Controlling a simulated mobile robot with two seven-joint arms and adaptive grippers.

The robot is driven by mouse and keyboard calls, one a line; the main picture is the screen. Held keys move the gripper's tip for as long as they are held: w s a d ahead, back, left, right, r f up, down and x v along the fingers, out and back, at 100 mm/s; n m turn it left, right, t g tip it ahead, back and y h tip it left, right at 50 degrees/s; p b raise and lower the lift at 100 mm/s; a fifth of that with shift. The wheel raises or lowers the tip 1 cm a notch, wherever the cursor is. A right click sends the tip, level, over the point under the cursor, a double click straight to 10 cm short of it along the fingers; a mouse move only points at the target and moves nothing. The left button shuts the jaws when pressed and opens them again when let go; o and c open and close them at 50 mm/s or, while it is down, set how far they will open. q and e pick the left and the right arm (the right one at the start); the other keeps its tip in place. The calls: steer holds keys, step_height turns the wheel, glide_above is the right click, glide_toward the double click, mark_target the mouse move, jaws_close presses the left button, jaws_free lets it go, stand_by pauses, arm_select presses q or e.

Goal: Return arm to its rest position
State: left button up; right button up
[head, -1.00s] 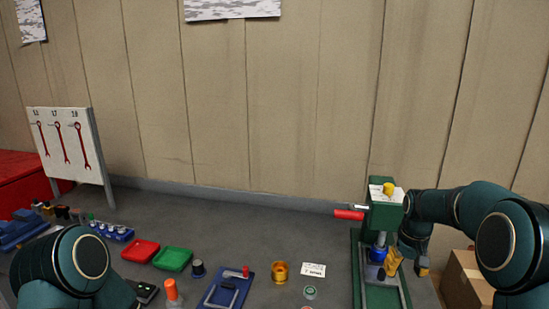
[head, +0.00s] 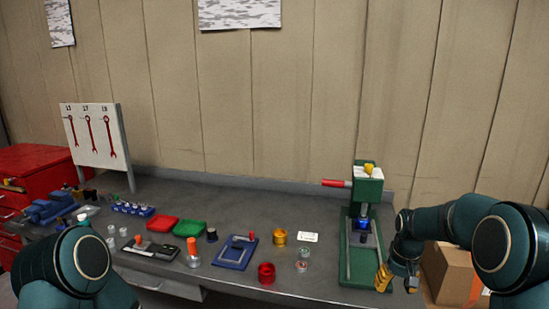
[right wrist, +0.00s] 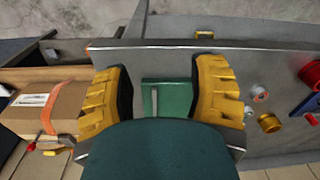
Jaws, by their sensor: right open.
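My right gripper (head: 397,281) is at the right end of the workbench, beside the front of the green press (head: 368,190). In the right wrist view its two yellow fingers (right wrist: 160,95) stand wide apart with nothing between them. Part of the press's green base (right wrist: 175,98) shows below and beyond that gap. The press has a red handle (head: 336,183) and a blue part under its ram. My left arm (head: 80,262) shows at the lower left, but its gripper is out of view.
A cardboard box (head: 449,270) stands right of the bench, close to my right arm. On the bench are a gold cup (head: 280,237), a red cup (head: 266,273), a blue fixture (head: 235,252), red (head: 162,225) and green trays (head: 189,228). A wrench board (head: 95,135) stands left.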

steer(key=s+a+f+t+y, duration=0.1)
steer(key=s+a+f, duration=0.5)
steer(key=a+f, duration=0.3)
steer(key=s+a+f+y, duration=0.2)
steer(key=s+a+f, duration=0.5)
steer(key=f, duration=0.4)
arm_select(q)
steer(key=shift+w+f, duration=0.15)
steer(key=shift+w, duration=0.3)
arm_select(e)
steer(key=s+a+f+m, duration=0.1)
steer(key=s+a, duration=0.4)
steer(key=s, duration=0.4)
steer(key=shift+s+a+f+t+y, duration=0.2)
steer(key=shift+s+t+y, duration=0.1)
steer(key=shift+s+t, duration=0.1)
